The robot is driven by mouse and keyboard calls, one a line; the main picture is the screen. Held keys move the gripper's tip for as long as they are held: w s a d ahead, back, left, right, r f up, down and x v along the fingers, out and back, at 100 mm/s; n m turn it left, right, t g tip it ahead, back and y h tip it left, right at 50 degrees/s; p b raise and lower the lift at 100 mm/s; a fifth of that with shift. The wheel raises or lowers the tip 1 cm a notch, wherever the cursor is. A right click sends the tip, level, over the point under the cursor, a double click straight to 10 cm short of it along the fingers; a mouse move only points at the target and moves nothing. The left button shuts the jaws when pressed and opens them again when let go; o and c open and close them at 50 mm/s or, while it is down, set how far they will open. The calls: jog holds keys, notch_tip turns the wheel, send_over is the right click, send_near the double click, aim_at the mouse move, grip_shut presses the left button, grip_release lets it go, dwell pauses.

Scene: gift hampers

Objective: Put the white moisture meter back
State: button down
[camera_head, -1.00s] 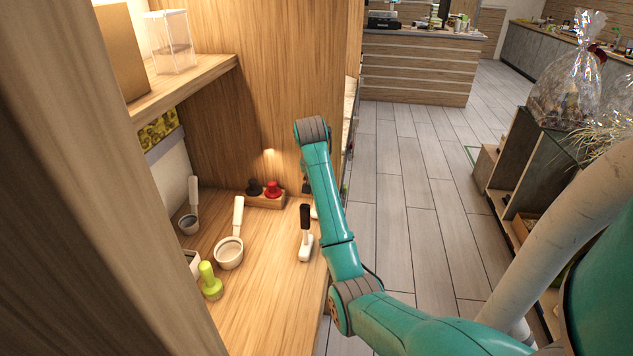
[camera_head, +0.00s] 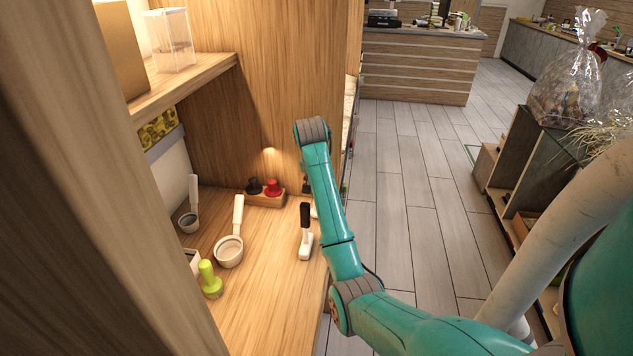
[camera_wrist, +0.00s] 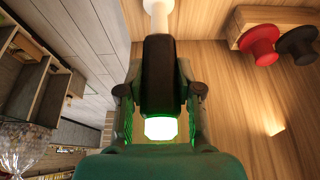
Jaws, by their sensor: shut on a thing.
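My gripper (camera_wrist: 160,92) is shut on a long thing with a black middle and white ends, which I take to be the white moisture meter (camera_wrist: 160,129). Its black part lies between the two fingers in the wrist view.
On the wooden shelf (camera_head: 262,310) stand a black-handled white tool (camera_head: 305,247), a white long-handled cup (camera_head: 229,252), a darker cup (camera_head: 188,222) and a lime-green stamper (camera_head: 210,281). A wooden block (camera_head: 265,200) holds a red and a black stamper. The shelf's front middle is clear.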

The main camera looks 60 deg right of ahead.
jog(key=shift+f, duration=0.3)
dwell(0.6)
jog(key=c, duration=0.7)
grip_release()
jog(key=shift+w+d+r, duration=0.1)
jog(key=shift+d+r, duration=0.1)
jog(key=shift+r, duration=1.8)
jog(key=shift+w+d+r, duration=0.1)
jog(key=shift+d+r, duration=0.05)
jog(key=shift+r, duration=1.85)
